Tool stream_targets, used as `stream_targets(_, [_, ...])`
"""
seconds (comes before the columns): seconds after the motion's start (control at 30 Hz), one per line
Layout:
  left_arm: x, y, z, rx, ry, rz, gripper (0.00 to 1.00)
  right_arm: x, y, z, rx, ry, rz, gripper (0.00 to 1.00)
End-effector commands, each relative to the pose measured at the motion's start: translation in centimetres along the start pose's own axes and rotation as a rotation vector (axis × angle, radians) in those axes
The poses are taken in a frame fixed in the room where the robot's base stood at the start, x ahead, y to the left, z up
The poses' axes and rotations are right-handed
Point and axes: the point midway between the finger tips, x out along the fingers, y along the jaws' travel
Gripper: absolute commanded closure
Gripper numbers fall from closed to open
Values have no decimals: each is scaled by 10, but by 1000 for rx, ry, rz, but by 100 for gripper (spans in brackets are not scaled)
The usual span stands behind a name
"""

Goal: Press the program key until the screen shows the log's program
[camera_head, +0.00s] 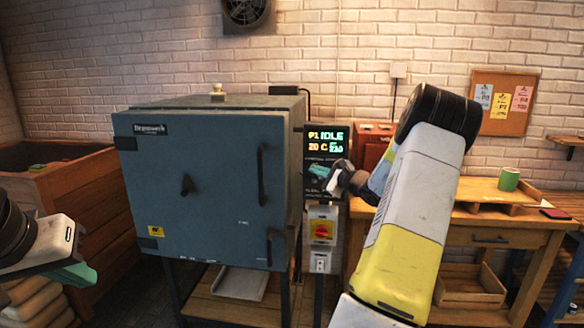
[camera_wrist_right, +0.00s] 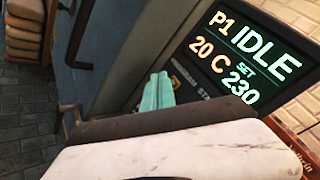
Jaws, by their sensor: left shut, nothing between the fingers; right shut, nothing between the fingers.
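The control panel's screen (camera_head: 327,141) beside the blue kiln (camera_head: 205,225) reads P1, IDLE and 20 C. In the right wrist view the screen (camera_wrist_right: 245,58) also reads SET 230. My right gripper (camera_head: 319,171) is shut and empty, its teal fingertips just below the screen, over the lower panel. In the right wrist view the fingertips (camera_wrist_right: 157,93) are at the panel's lower left; I cannot tell whether they touch it. The program key is not discernible. My left gripper (camera_head: 82,274) is shut and empty at the lower left. I cannot identify the log.
A red-and-yellow switch box (camera_head: 322,231) hangs below the panel. A wooden workbench (camera_head: 490,236) with a green mug (camera_head: 508,179) stands at right, under a corkboard (camera_head: 519,120) with notes. A wooden crate (camera_head: 85,205) stands left of the kiln.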

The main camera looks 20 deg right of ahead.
Motion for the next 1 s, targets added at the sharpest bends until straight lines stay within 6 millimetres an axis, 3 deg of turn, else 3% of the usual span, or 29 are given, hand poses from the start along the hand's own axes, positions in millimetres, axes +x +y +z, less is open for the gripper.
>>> stream_targets(1.0, [0,0,0,0,0,0,100,8,-6,-6,1,0,0,100])
